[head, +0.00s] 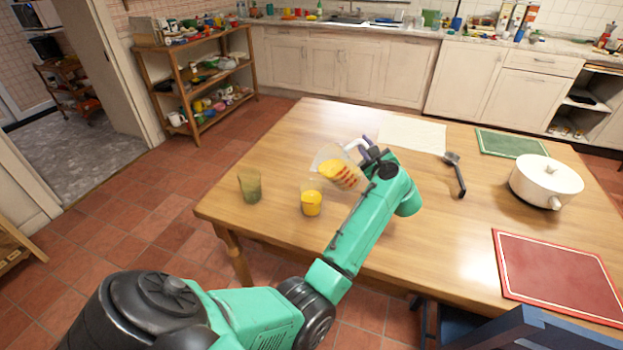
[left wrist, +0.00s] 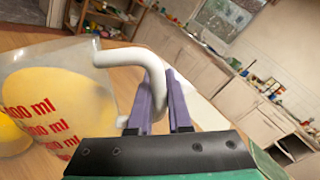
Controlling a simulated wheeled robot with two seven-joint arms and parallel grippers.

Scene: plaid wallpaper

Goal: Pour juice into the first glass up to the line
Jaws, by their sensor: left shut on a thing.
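A clear measuring jug (head: 341,170) with red markings holds yellow juice and is tilted to the left above the table (head: 278,147). My left gripper (head: 361,148) is shut on its white handle; the jug (left wrist: 60,105) and the purple fingers (left wrist: 160,98) also show in the left wrist view. A glass (head: 311,203) with yellow juice stands upright just below and left of the jug. A greenish glass (head: 250,188) stands further left and looks empty. I cannot make out a fill line or a falling stream. My right gripper is out of view.
A white pot (head: 546,182), a black ladle (head: 456,175), a green mat (head: 511,143), a red mat (head: 560,276) and a pale cloth (head: 412,134) lie to the right and back. A blue chair (head: 530,330) is at the front right.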

